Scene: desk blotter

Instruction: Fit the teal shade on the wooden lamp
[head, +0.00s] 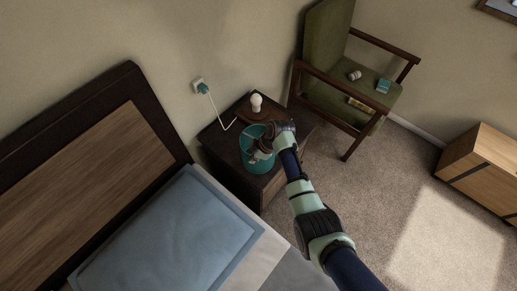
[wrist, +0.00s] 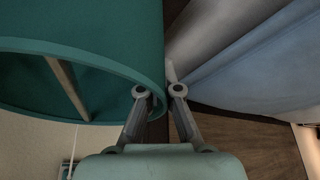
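The wooden lamp (head: 246,115) stands on the nightstand with a bare white bulb (head: 256,103) on top. The teal shade (head: 247,161) is in front of the lamp, apart from it, over the front part of the nightstand. I cannot tell if it touches the top. In the wrist view the shade (wrist: 80,30) fills the left side, its open end and an inner spoke showing. My gripper (head: 263,149) is at the shade's edge.
The dark nightstand (head: 273,176) stands between the bed with its blue pillow (head: 165,240) and a green armchair (head: 328,50). A white cord (head: 214,108) runs from the wall socket (head: 199,86) to the nightstand. A wooden cabinet (head: 480,170) is far right.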

